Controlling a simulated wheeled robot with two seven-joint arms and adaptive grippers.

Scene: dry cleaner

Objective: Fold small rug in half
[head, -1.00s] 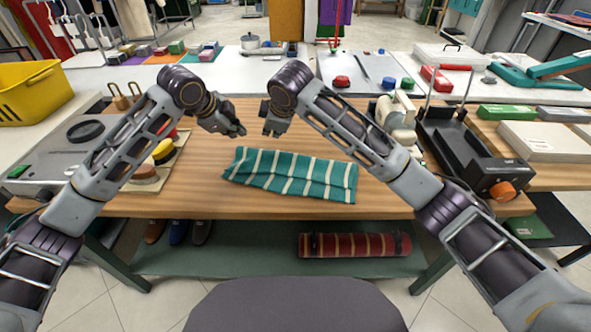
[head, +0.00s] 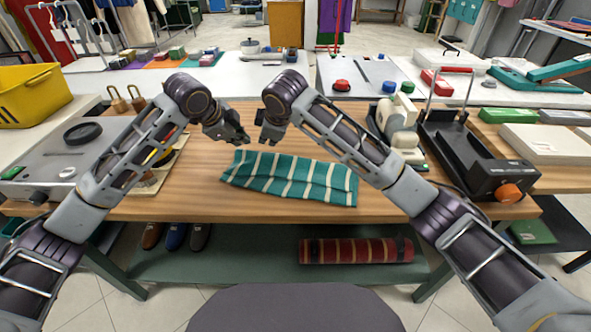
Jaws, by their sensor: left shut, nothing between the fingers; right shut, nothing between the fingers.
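The small rug (head: 288,180) is teal with cream stripes. It lies on the wooden table as a long narrow shape, wider than it is deep, with a slightly rumpled surface. My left gripper (head: 240,138) is shut and empty, above the table just behind the rug's left end. My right gripper (head: 268,135) is shut and empty, close to the right of the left gripper and also behind the rug. Neither gripper appears to touch the rug. The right forearm passes near the rug's right end.
The wooden table (head: 225,205) is clear around the rug's front. Brushes on a board and a grey machine (head: 60,150) stand at left. A black press (head: 470,155) and a cream device (head: 400,130) stand at right. A rolled red rug (head: 350,250) lies on the lower shelf.

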